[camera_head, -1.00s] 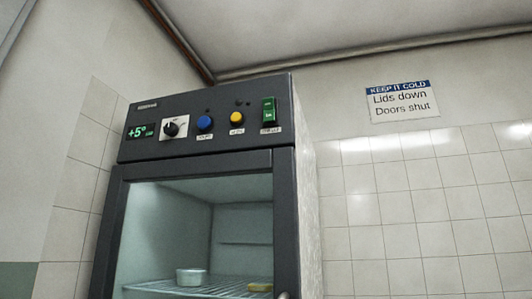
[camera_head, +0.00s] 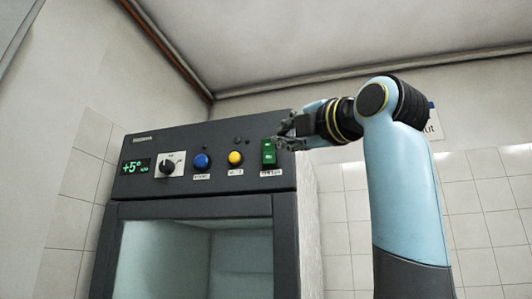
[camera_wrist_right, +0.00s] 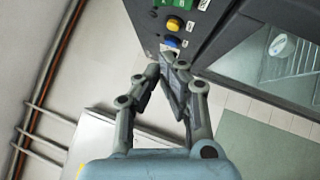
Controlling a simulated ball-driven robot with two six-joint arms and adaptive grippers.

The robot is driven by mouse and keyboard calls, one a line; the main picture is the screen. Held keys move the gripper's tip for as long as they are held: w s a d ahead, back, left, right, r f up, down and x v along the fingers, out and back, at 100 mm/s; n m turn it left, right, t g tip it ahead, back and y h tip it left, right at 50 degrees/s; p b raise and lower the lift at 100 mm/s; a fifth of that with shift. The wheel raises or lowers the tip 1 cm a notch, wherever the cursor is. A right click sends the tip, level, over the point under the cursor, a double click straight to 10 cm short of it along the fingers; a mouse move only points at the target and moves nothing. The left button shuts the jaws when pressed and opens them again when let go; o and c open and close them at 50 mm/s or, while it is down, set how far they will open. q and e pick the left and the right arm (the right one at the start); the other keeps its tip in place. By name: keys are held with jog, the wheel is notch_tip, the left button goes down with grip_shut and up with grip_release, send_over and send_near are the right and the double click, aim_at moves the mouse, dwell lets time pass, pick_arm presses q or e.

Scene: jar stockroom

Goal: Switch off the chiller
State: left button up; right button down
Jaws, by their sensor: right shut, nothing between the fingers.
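The chiller (camera_head: 220,140) is a dark cabinet with a glass door and a control panel above it. A green rocker switch (camera_head: 268,154) sits at the panel's right end; its edge also shows in the right wrist view (camera_wrist_right: 180,3). The display (camera_head: 136,167) reads +5° in green. My right gripper (camera_head: 283,139) is shut and empty, with its fingertips close by the switch's upper right side. I cannot tell whether they touch it. In the right wrist view the closed fingertips (camera_wrist_right: 168,65) are in front of the panel. My left gripper is out of view.
Left of the switch are a yellow button (camera_head: 235,158), a blue button (camera_head: 202,161) and a black dial (camera_head: 167,168). A pipe (camera_head: 420,57) runs under the ceiling. My right arm partly covers the wall sign (camera_head: 434,127).

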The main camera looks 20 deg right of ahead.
jog(key=shift+w, duration=0.15)
jog(key=p, duration=0.3)
send_near(266, 141)
jog(key=w+a, duration=0.3)
jog(key=a, duration=0.2)
jog(key=w+d+p, duration=0.1)
jog(key=w+d+r, duration=0.1)
jog(key=w, duration=0.1)
jog(key=shift+p, duration=0.35)
jog(key=shift+w+a, duration=0.1)
jog(key=shift+a, duration=0.05)
